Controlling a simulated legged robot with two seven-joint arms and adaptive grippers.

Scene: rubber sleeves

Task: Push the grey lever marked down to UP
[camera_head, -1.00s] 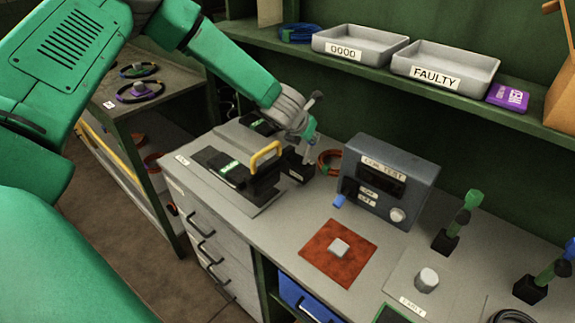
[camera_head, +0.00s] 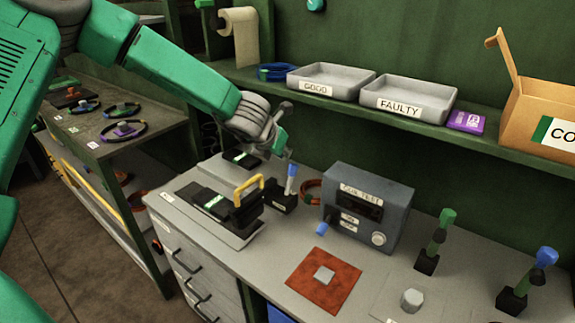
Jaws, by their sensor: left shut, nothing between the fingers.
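My left gripper (camera_head: 279,146) is shut and empty, hanging over the back of the bench. Just below it is a small black block (camera_head: 284,198) with an upright blue-topped piece (camera_head: 292,170), paler below. I cannot tell whether the fingers touch it. To its left, a yellow handle (camera_head: 247,186) stands on a dark plate with a lit green label (camera_head: 215,202). A grey COIL TEST box (camera_head: 365,207) has a blue-ended part (camera_head: 325,226) on its left side and small labels. I cannot clearly make out a grey lever or its markings. My right gripper is out of view.
Two upright levers, green-tipped (camera_head: 437,238) and blue-tipped (camera_head: 530,277), stand on the right. A red mat (camera_head: 309,284) with a grey square lies in front. GOOD (camera_head: 315,90) and FAULTY (camera_head: 398,104) trays and a cardboard box (camera_head: 545,112) are on the shelf above.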

